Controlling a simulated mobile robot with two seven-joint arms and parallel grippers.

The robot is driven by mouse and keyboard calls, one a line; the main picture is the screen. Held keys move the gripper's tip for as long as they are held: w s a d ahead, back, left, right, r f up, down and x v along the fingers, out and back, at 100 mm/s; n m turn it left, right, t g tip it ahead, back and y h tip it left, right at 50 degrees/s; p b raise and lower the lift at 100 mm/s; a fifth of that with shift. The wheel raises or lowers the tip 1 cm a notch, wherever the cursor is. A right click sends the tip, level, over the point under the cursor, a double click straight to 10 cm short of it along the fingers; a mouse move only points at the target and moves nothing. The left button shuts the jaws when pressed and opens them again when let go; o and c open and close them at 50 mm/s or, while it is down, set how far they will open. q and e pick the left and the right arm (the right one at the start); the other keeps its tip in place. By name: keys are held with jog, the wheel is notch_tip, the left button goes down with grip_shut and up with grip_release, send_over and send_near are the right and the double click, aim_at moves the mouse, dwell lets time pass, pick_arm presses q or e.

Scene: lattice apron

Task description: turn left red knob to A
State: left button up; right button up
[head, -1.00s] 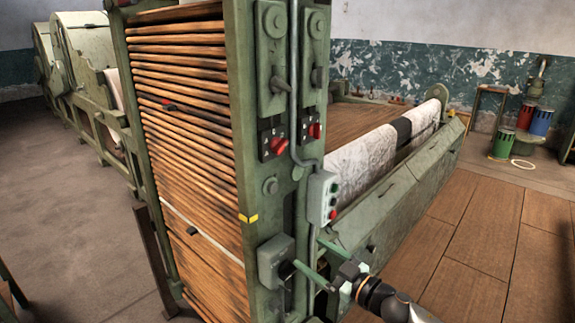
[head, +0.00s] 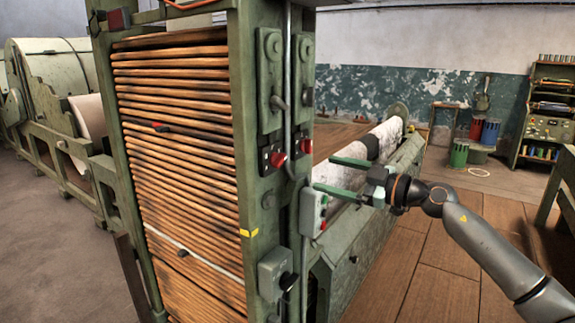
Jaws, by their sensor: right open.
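The left red knob (head: 277,160) sits on a small black plate on the green machine post, below a lever plate. A second red knob (head: 305,146) is to its right on the same post. Lettering by the knobs is too small to read. My right gripper (head: 324,174) is open and empty, its two green fingers pointing left toward the post. It is right of both knobs, in front of the white roll, and apart from the left knob. My left gripper is not in view.
A grey button box (head: 313,212) with green and red buttons sticks out just below my right gripper's fingers. A grey box (head: 275,274) with a black knob is lower on the post. Wooden slats (head: 180,150) fill the left side.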

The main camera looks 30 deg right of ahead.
aim_at(278, 160)
jog(key=p+x, duration=0.3)
jog(key=x, duration=0.9)
jog(key=shift+c, duration=0.2)
grip_shut()
dwell(0.6)
